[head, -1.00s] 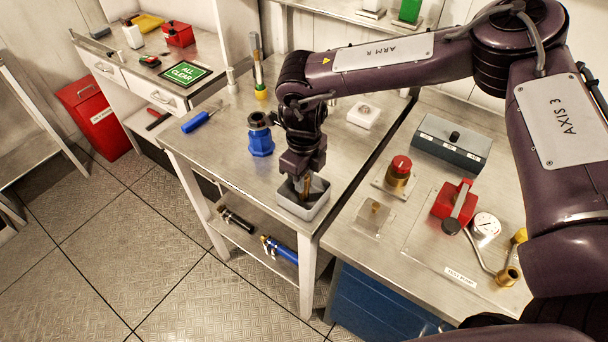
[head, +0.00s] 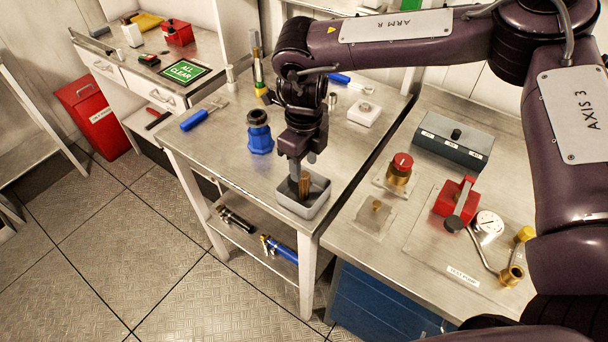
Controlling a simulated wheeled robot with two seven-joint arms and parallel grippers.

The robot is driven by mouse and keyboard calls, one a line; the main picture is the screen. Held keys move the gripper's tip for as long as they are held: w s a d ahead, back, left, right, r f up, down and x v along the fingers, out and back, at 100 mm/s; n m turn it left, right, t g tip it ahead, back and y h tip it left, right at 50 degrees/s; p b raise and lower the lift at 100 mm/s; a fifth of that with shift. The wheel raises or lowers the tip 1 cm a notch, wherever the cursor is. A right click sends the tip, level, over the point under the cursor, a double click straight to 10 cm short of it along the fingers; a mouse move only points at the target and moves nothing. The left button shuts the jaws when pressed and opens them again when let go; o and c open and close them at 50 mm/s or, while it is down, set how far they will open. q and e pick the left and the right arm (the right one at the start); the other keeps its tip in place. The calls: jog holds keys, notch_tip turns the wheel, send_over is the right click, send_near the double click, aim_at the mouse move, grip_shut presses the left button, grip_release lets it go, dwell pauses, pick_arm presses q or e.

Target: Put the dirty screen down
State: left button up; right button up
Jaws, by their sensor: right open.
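The dirty screen (head: 304,184) is a small brown cylinder. It stands upright inside a grey open tray (head: 318,207) at the front right corner of the steel table. My right gripper (head: 303,163) points down just above the tray, its fingers open around or just over the top of the screen; I cannot tell whether they touch it. My left gripper is not in view.
A blue housing (head: 260,134) stands left of the gripper on the table (head: 225,160). A white block (head: 364,114) lies behind. The bench at right holds a red-capped brass fitting (head: 400,168), a red-handled valve (head: 455,202) and a gauge (head: 489,224).

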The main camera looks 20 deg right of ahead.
notch_tip(320, 180, up, 8)
jog(key=b, duration=0.1)
